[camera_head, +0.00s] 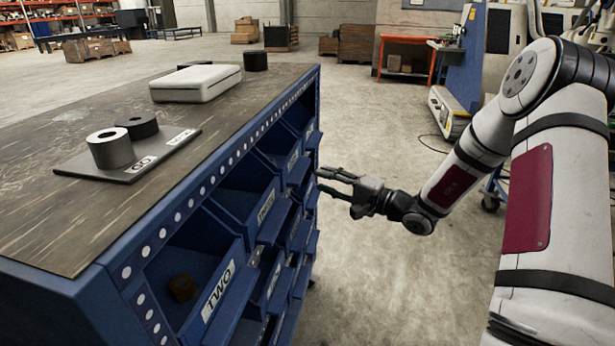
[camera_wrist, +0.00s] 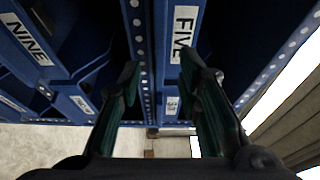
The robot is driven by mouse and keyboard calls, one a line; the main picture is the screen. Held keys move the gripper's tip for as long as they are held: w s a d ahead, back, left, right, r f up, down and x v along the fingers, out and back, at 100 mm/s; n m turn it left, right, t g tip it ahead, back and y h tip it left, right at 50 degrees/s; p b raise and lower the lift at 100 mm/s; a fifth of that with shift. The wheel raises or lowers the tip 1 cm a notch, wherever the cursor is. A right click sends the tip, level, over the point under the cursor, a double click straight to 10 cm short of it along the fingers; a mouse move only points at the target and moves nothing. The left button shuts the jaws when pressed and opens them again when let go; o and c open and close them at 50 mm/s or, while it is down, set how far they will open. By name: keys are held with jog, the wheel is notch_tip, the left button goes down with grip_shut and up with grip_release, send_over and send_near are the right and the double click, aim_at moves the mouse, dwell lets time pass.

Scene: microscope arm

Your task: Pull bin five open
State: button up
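Bin five (camera_wrist: 184,34) shows its white FIVE label on a blue front in the wrist view, at top centre right. My gripper (camera_wrist: 160,68) is open in that view, its two green-padded fingers spread apart. The right fingertip is close to the lower part of the FIVE label. I cannot tell whether it touches the bin. Nothing is held between the fingers. In the head view my gripper (camera_head: 326,180) is at the far end of the blue cabinet's bin side. The label of the far top bin is too small to read there.
Bin TWO (camera_head: 218,290) is nearest in the head view and holds a brown nut-like piece (camera_head: 182,288). The cabinet top (camera_head: 60,220) bears a sorting plate with dark cylinders and a white case (camera_head: 196,82). Bin NINE (camera_wrist: 28,42) is at upper left.

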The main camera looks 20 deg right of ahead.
aim_at(305, 173)
jog(key=shift+b+x, duration=0.3)
jog(key=shift+x, duration=2.85)
grip_shut()
